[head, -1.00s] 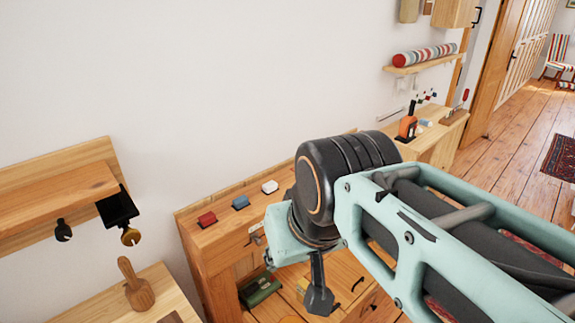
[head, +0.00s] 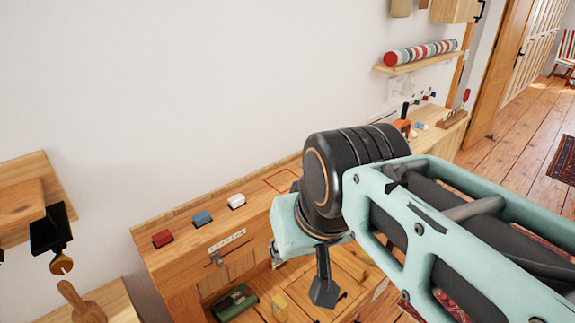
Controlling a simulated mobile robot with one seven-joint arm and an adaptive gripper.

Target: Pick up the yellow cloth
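A small yellow item (head: 280,307), which looks like the yellow cloth, is low in the wooden unit (head: 165,262), near the bottom edge of the head view. It sits just right of a green object (head: 235,301). My gripper (head: 323,291) hangs pointing down, above and to the right of the yellow item in the picture. Only one dark finger part shows clearly, so its opening cannot be told. I see nothing held in it.
Red (head: 163,238), blue (head: 202,218) and white (head: 236,201) small pieces lie in a row on the unit's top ledge, beside an empty red-outlined square (head: 282,181). A wooden-handled tool (head: 80,305) stands at lower left. My arm covers the right part.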

